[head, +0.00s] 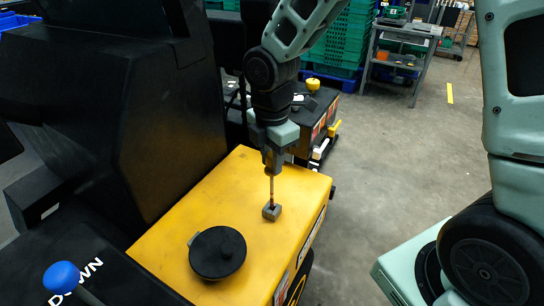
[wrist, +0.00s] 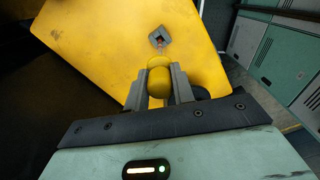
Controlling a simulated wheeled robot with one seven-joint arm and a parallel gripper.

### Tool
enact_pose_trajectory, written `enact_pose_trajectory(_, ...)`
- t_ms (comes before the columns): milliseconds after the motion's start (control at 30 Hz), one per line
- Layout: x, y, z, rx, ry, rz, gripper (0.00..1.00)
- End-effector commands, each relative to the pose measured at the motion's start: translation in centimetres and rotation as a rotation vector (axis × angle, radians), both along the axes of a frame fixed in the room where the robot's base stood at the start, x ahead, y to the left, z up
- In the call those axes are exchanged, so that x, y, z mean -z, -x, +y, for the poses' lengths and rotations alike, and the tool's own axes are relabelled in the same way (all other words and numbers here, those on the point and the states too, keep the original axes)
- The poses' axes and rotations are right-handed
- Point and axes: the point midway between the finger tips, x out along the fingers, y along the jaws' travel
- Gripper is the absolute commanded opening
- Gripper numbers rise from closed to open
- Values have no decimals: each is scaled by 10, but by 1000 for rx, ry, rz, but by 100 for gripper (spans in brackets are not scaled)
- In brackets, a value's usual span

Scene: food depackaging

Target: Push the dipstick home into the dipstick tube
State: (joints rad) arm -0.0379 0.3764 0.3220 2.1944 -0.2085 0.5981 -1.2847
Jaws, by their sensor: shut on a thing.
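My gripper (head: 272,157) points down above the yellow machine top (head: 185,216). In the wrist view my gripper (wrist: 159,84) is shut on the yellow handle of the dipstick (wrist: 158,78). The thin dipstick rod (head: 271,188) runs down from the jaws in the head view, close to upright. Its lower end meets the small grey square dipstick tube (head: 271,211), which also shows in the wrist view (wrist: 158,38). A length of rod stands bare between jaws and tube. How deep the tip sits in the tube is hidden.
A round black cap (head: 217,252) sits on the yellow top, left of the tube. A black housing (head: 115,100) rises at the left. A blue knob (head: 61,277) is at lower left. Open floor (head: 390,150) lies to the right.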

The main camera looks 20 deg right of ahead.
Motion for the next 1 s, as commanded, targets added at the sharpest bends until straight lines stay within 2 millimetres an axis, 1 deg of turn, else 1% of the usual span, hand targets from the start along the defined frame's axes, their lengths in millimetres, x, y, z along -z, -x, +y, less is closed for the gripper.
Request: enact_pose_trajectory(1000, 25, 0, 0, -1, 0, 1, 2)
